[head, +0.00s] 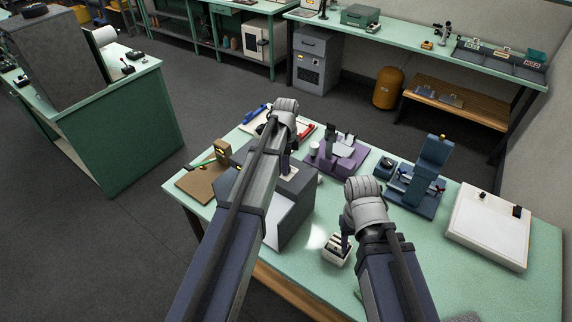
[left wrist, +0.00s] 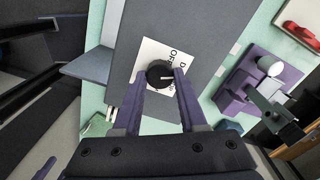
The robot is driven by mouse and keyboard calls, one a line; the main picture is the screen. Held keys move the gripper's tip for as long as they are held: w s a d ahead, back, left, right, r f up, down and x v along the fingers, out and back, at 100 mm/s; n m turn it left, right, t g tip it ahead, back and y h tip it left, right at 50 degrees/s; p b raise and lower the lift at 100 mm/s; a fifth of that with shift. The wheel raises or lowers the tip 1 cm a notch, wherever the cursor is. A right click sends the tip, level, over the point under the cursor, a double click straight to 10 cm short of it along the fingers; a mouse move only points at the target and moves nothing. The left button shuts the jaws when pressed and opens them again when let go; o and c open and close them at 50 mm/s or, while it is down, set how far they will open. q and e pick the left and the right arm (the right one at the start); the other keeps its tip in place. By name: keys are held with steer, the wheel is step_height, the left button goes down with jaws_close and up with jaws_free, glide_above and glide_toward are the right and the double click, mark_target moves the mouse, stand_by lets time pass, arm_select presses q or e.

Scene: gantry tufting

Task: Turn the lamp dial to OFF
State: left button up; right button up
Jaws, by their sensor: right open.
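The lamp dial (left wrist: 160,73) is a black round knob on a white label (left wrist: 150,55) with the letters OFF partly showing. The label is on the grey box (left wrist: 205,30), which also shows in the head view (head: 292,215). My left gripper (left wrist: 160,82) has its purple fingers on both sides of the dial, with no clear gap at the tips. In the head view my left gripper (head: 288,163) is mostly hidden behind its arm, above the box. My right gripper (head: 346,243) is open beside a small white slotted holder (head: 336,250); its fingertips are hard to see.
On the green table are a brown board (head: 203,183), a purple fixture (head: 335,158), a blue fixture (head: 420,185) and a white panel (head: 490,228). The purple fixture stands close behind the grey box. Bare tabletop lies at the right front.

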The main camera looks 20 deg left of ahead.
arm_select(q)
jaws_close()
steer(key=shift+n, duration=0.3)
steer(key=n, duration=0.4)
steer(key=shift+n, duration=2.6)
steer(key=o, duration=0.6)
jaws_free()
